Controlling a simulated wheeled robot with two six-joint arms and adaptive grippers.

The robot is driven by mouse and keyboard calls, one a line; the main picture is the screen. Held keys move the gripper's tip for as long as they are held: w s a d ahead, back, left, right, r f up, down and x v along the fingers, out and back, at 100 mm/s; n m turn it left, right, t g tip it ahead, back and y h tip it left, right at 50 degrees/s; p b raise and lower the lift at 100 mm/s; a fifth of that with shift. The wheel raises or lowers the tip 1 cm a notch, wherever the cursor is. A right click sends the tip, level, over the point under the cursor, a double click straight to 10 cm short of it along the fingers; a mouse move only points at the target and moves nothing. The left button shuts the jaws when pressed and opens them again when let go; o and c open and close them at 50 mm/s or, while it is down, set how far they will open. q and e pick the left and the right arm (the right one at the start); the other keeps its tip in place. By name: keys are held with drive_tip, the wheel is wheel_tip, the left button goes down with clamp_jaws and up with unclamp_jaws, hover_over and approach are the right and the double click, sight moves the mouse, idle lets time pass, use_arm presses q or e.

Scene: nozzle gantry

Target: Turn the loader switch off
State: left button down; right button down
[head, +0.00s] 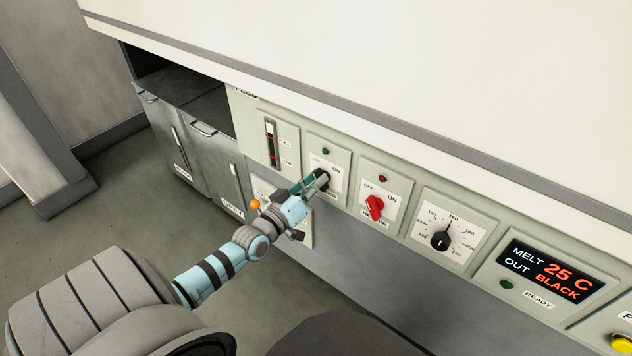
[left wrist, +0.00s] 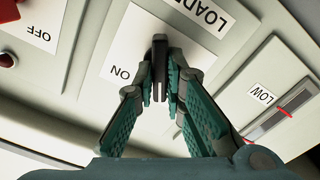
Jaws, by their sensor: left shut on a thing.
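The loader switch is a black knob (head: 323,177) on a white plate marked OFF and ON, on the pale control panel. In the left wrist view the black knob (left wrist: 158,68) stands between my fingers, with ON and part of the LOADER label beside it. My left gripper (head: 318,181) is shut on this knob; the gripper also fills the left wrist view (left wrist: 161,82). The fingers cover part of the plate, and I cannot tell exactly which label the knob points to. A dark green lamp (head: 326,151) sits above it. My right gripper is not in view.
The red heater switch (head: 374,207) is close to the right, then a black dial (head: 441,240) and a display (head: 551,271) reading MELT 25 C, OUT BLACK. A level gauge (head: 271,144) is to the left. A white ledge (head: 400,128) overhangs the panel.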

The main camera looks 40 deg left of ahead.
use_arm(q)
drive_tip(key=c, duration=1.7)
unclamp_jaws()
drive_tip(key=shift+o, duration=0.2)
drive_tip(key=s, duration=1.2)
drive_tip(key=shift+d, duration=0.15)
